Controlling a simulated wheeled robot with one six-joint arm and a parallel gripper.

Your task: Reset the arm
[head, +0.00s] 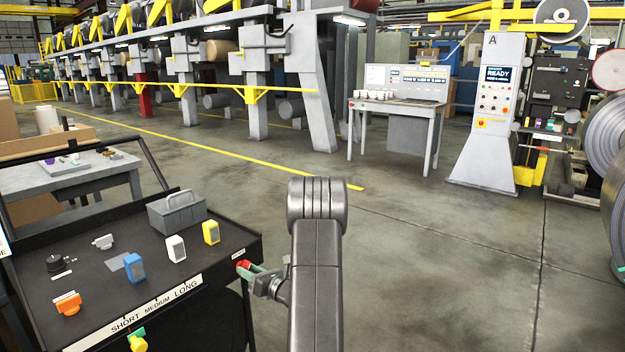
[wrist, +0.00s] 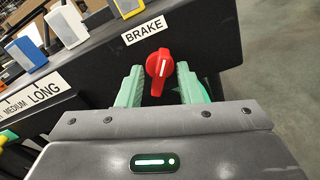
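My gripper (head: 250,268) is at the right front edge of the black cart, low beside my dark arm. In the wrist view its two green fingers (wrist: 160,88) stand apart, one on each side of a red knob (wrist: 158,66). The knob sits under a white BRAKE label (wrist: 145,30) on the cart's front face. Narrow gaps seem to show between knob and fingers, and nothing is held. In the head view the red knob (head: 243,265) is partly hidden by the fingers.
The black cart (head: 215,255) carries a grey caddy (head: 177,213), blue (head: 134,267), white (head: 176,248) and yellow (head: 211,232) blocks and an orange piece (head: 67,303). A yellow knob (head: 138,343) is at its front. Floor to the right is open, before machine column A (head: 490,110).

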